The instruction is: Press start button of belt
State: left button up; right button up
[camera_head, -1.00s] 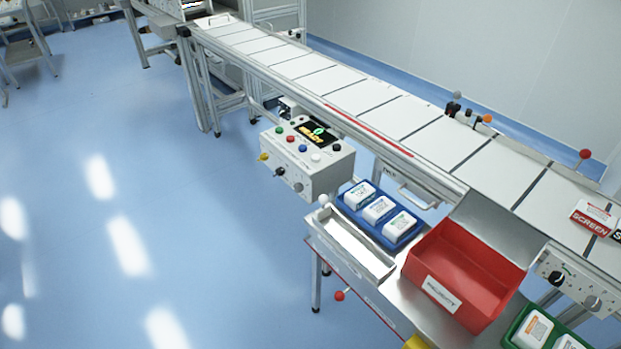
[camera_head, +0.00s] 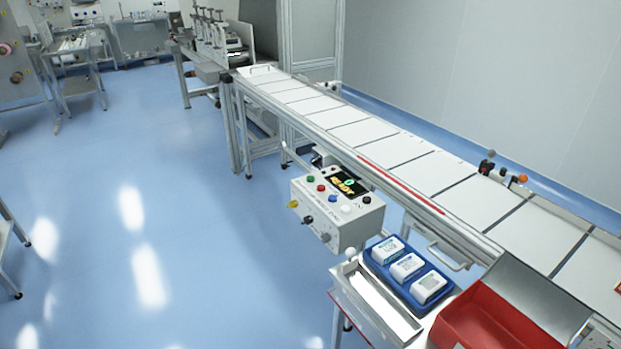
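The belt (camera_head: 385,148) is a long conveyor with white segments running from the back left to the front right. A white control box (camera_head: 338,208) is fixed at its near side, with a small display (camera_head: 346,183) that lights up in yellow and green. Its top has a green button (camera_head: 311,178), a red button (camera_head: 320,188), a blue button (camera_head: 332,198), a white button (camera_head: 345,209) and a black button (camera_head: 367,199). Labels on the buttons are too small to read. Neither of my grippers is in view.
A side table holds a blue tray (camera_head: 383,273) of white boxes, a metal tray (camera_head: 376,309) and a red bin (camera_head: 490,318), just right of the control box. Blue floor (camera_head: 200,230) is open to the left. A machine (camera_head: 215,45) stands at the belt's far end.

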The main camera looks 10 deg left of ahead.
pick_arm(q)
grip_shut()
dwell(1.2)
